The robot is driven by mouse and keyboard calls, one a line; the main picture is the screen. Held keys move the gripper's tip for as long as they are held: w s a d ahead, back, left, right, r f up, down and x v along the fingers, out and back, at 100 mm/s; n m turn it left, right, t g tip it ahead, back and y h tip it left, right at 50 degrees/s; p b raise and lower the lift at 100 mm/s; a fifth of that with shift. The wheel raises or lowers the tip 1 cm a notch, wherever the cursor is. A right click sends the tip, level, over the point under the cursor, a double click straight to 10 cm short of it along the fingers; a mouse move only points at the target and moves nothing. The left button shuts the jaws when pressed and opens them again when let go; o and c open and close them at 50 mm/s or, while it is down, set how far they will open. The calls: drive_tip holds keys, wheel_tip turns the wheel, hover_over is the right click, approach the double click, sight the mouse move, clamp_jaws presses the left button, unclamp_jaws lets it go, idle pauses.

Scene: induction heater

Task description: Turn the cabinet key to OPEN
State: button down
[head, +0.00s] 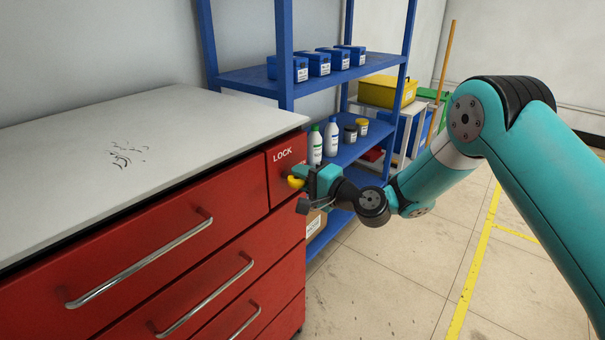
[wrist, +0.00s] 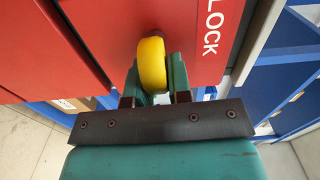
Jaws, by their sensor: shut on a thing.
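The red cabinet (head: 160,250) stands at the left in the head view, with a lock panel (head: 285,160) at its upper right corner marked LOCK. The yellow key (head: 295,182) sticks out of this panel. In the wrist view the yellow key (wrist: 152,66) stands between the two teal fingers. My gripper (head: 308,178) is at the panel, shut on the key; it also shows in the wrist view (wrist: 153,80). The OPEN mark cannot be read, as my gripper covers the lower part of the panel.
A blue shelf (head: 245,78) with blue boxes, bottles and jars stands behind and right of the cabinet. The cabinet's drawers have protruding metal handles (head: 140,262). The grey worktop (head: 60,160) holds only dark marks. The floor (head: 400,275) at the right is open.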

drive_tip(key=shift+f+m, duration=0.1)
drive_tip(key=shift+m, duration=0.2)
drive_tip(key=c, duration=1.1)
unclamp_jaws()
drive_tip(key=b+v, duration=1.2)
drive_tip(key=v, duration=0.5)
drive_tip(key=shift+s+d, duration=0.15)
drive_tip(key=shift+s, duration=0.1)
